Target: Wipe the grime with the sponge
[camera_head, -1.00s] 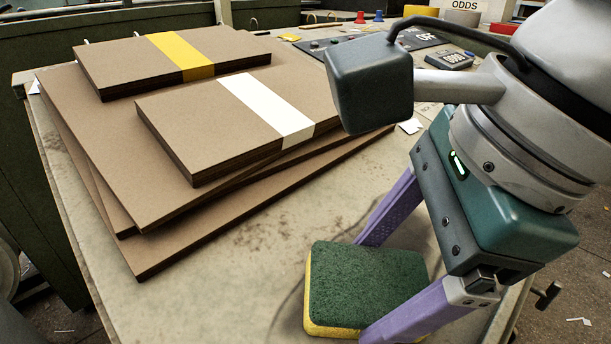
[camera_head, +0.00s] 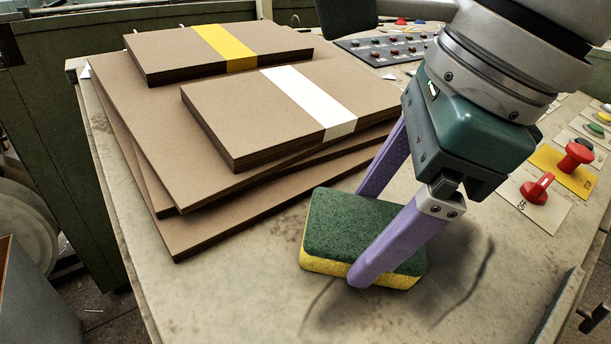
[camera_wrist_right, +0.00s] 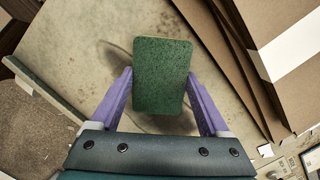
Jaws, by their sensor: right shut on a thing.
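The sponge (camera_head: 352,232), green on top and yellow below, is between the purple fingers of my right gripper (camera_head: 364,236), which is shut on it. It also shows in the right wrist view (camera_wrist_right: 162,75) with a finger on each side. The sponge is low over the tabletop, right of the board stack; I cannot tell if it touches the surface. Brown speckled grime (camera_head: 287,226) shows on the pale table between the stack and the sponge; the sponge may hide part of it. My left gripper is not in view.
Stacked brown boards (camera_head: 150,150) with yellow-banded and white-banded bundles on top fill the table's left and back. A button panel (camera_head: 385,50) lies behind. Red knobs (camera_head: 537,188) stand at the right. The table's front is clear.

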